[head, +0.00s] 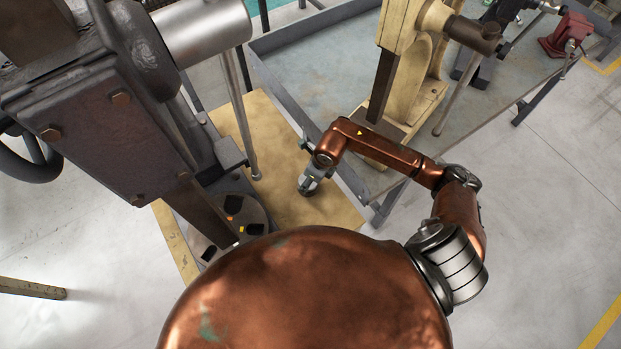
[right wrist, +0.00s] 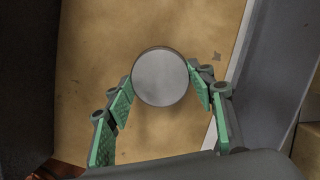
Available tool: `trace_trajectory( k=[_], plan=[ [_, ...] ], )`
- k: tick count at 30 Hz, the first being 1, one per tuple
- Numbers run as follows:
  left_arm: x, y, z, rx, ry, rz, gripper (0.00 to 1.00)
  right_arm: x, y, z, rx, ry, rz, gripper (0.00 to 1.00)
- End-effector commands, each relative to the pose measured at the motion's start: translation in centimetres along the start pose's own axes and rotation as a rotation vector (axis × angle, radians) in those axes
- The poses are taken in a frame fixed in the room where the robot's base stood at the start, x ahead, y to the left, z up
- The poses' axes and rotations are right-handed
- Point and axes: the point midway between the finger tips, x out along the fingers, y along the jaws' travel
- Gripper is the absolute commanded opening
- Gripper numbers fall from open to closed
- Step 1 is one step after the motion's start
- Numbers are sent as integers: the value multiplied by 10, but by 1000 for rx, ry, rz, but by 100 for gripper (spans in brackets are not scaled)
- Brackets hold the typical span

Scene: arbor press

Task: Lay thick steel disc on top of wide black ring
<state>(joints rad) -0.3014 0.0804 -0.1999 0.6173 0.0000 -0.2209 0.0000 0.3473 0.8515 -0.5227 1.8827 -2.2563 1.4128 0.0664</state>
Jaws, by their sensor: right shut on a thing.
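The thick steel disc (right wrist: 160,77) is a round, plain grey piece in the right wrist view. It sits between the green-padded fingers of my right gripper (right wrist: 160,88), which is shut on it. In the head view, my right gripper (head: 312,184) points down over the tan board, to the right of the large press. How high the disc is above the board is hard to tell. I cannot make out the wide black ring in either view. My left gripper is not in view.
A large dark press (head: 110,130) with a round slotted plate (head: 258,215) stands at left on the tan board (head: 290,165). A grey metal table (head: 300,60) with a raised edge and a cream press (head: 425,90) is behind my right arm.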

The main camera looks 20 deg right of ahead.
Motion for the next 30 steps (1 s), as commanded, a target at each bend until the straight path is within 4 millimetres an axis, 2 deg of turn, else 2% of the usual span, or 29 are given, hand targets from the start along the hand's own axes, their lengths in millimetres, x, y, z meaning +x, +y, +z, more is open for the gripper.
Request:
trace_trajectory(
  k=[4, 5, 12, 23, 25, 30],
  plan=[
    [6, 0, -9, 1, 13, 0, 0, 5, 0, -1, 0, -1, 1, 15],
    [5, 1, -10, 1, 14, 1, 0, 5, 0, -2, 0, 0, 1, 51],
    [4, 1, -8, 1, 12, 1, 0, 4, 0, -1, 0, 0, 1, 67],
    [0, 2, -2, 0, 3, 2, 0, 0, 0, -1, 1, 0, 2, 67],
    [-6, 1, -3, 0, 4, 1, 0, -6, 0, 1, 1, -1, 2, 67],
    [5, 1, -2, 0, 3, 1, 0, -35, -2, 0, -2, -2, -3, 67]
  ],
)
